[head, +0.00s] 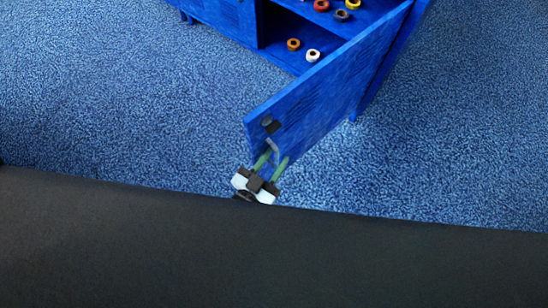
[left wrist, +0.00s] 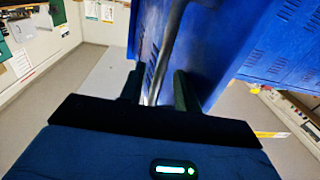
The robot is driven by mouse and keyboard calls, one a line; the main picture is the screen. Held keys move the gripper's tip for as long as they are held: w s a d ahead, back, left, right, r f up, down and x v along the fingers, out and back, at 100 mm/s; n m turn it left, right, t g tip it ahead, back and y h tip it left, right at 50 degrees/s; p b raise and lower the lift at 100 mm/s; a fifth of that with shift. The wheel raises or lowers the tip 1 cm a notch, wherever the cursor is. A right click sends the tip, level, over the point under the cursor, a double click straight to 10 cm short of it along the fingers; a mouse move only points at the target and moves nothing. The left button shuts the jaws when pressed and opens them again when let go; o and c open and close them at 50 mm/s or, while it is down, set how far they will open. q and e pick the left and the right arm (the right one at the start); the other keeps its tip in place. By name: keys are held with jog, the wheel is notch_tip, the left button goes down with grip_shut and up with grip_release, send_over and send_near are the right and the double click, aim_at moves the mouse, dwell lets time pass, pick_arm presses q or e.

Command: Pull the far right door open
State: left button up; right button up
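The far right door (head: 315,100) is blue and stands swung wide open from the cabinet, its free edge towards me. A grey bar handle (head: 273,148) shows low near that edge. My left gripper (head: 271,161) is at the handle, with its two greenish fingers apart. In the left wrist view the grey bar handle (left wrist: 167,50) passes between the two dark fingers (left wrist: 158,88), with gaps on both sides. The blue door (left wrist: 215,45) fills the upper middle there. My right gripper is in neither view.
The blue cabinet (head: 222,14) stands at the top. Its open compartment holds several tape-like rolls (head: 313,55) in red, yellow, orange, white and dark colours. Blue speckled floor (head: 120,110) is clear left of the door. A black lock-like part (head: 270,124) sits on the door.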

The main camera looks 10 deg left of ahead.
pick_arm(q)
jog(key=shift+s, duration=0.1)
jog(key=p+v, duration=0.1)
jog(key=v, duration=0.6)
jog(key=shift+s+a, duration=0.25)
dwell(0.4)
